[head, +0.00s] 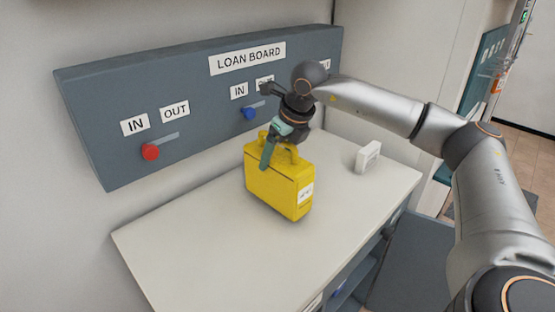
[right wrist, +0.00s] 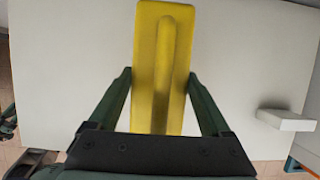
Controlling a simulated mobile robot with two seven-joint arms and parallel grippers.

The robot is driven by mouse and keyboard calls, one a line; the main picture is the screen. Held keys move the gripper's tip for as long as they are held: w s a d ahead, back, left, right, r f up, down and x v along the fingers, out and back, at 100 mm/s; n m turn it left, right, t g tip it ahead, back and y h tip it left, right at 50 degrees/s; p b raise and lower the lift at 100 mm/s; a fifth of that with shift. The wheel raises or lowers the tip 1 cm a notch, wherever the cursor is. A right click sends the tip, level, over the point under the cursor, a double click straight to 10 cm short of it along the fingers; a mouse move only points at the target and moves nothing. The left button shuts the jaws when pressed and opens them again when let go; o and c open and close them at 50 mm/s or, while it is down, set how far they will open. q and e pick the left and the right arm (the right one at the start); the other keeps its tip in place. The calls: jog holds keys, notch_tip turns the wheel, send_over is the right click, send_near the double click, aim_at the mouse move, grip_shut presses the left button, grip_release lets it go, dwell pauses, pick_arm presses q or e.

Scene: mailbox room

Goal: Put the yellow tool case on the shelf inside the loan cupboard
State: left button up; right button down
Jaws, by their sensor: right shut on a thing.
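The yellow tool case (head: 278,185) stands upright on the white worktop, or just over it; I cannot tell if its base touches. It has a handle on top and a white label on its side. In the right wrist view the top of the yellow case (right wrist: 160,70) lies between the two fingers. The loan cupboard cannot be made out for certain; a blue-grey unit with open shelf-like space (head: 362,268) shows under the worktop's right edge.
A grey loan board (head: 215,90) with a red knob (head: 151,152) and a blue knob (head: 249,113) is on the wall behind. A small white block (head: 368,156) stands on the worktop (head: 190,240) right of the case. The worktop's front left is clear.

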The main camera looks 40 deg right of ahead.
jog(key=shift+f, duration=0.85)
grip_release()
jog(key=shift+f, duration=0.1)
